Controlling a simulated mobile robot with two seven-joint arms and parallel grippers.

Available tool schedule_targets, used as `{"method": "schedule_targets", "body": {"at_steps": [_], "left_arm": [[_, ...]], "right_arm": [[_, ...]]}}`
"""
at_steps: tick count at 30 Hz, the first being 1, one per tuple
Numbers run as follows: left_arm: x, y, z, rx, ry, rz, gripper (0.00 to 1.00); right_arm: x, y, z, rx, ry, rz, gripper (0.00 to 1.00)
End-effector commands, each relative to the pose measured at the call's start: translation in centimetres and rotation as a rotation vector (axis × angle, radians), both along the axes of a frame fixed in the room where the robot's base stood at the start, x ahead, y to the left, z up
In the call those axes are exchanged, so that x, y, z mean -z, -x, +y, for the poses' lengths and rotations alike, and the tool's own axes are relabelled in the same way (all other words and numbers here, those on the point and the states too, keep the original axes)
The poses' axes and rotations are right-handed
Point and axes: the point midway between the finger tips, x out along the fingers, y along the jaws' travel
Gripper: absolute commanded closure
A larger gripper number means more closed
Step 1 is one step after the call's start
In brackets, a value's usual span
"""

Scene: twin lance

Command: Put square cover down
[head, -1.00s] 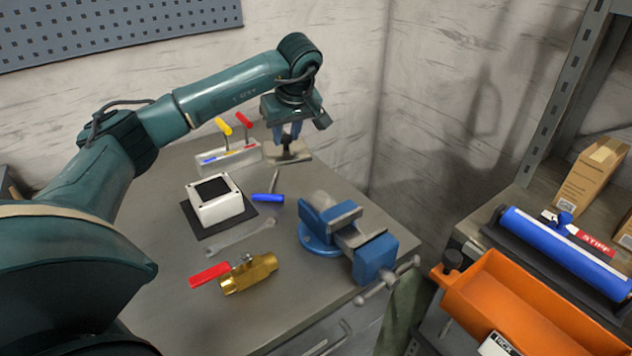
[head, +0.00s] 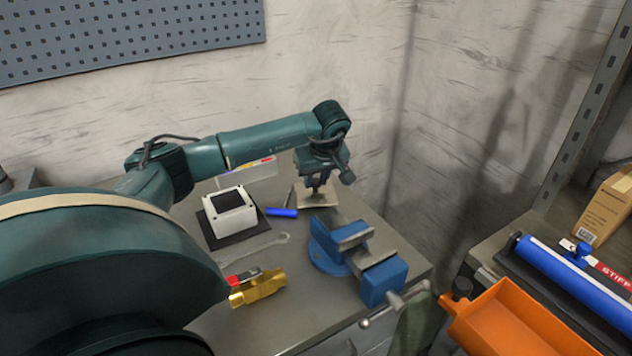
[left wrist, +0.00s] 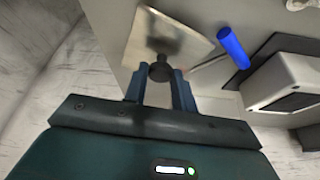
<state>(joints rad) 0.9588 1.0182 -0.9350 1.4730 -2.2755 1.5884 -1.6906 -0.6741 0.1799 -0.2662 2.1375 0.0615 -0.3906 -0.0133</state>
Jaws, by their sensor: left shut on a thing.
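The square cover (head: 318,201) is a flat beige-grey plate with a dark knob. It is at the back right of the workbench, beyond the vise. My left gripper (head: 317,183) is above it, pointing down and shut on the knob. In the left wrist view the fingers (left wrist: 160,78) close around the knob, and the plate (left wrist: 143,40) spreads out beyond them with a dark shadow on it. The plate is at or close above the bench top; I cannot tell whether it touches. My right gripper is not in view.
A white box (head: 229,224) with a dark top stands on a black mat, left of the cover. A blue-handled screwdriver (head: 282,212) lies between them. A blue vise (head: 340,246), a brass valve (head: 262,287) and a wrench (head: 255,248) are nearer. The wall is close behind.

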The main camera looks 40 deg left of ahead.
Motion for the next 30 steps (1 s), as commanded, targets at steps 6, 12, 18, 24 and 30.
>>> {"method": "schedule_targets", "body": {"at_steps": [6, 12, 18, 24, 30], "left_arm": [[1.3, 0.0, 0.1, -0.001, -0.002, -0.004, 1.00], [1.5, 0.0, 0.1, 0.000, -0.002, -0.003, 1.00], [1.7, 0.0, 0.0, 0.000, -0.001, 0.000, 0.61], [1.7, 0.0, 0.0, 0.000, 0.000, 0.001, 0.52], [1.3, 0.0, 0.0, 0.000, -0.001, 0.000, 0.52]], "right_arm": [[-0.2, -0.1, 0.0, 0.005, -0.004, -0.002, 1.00], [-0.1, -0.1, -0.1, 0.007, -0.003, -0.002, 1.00], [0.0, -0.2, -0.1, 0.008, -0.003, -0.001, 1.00], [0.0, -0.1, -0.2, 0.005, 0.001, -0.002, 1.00], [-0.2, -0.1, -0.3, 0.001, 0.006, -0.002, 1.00]]}}
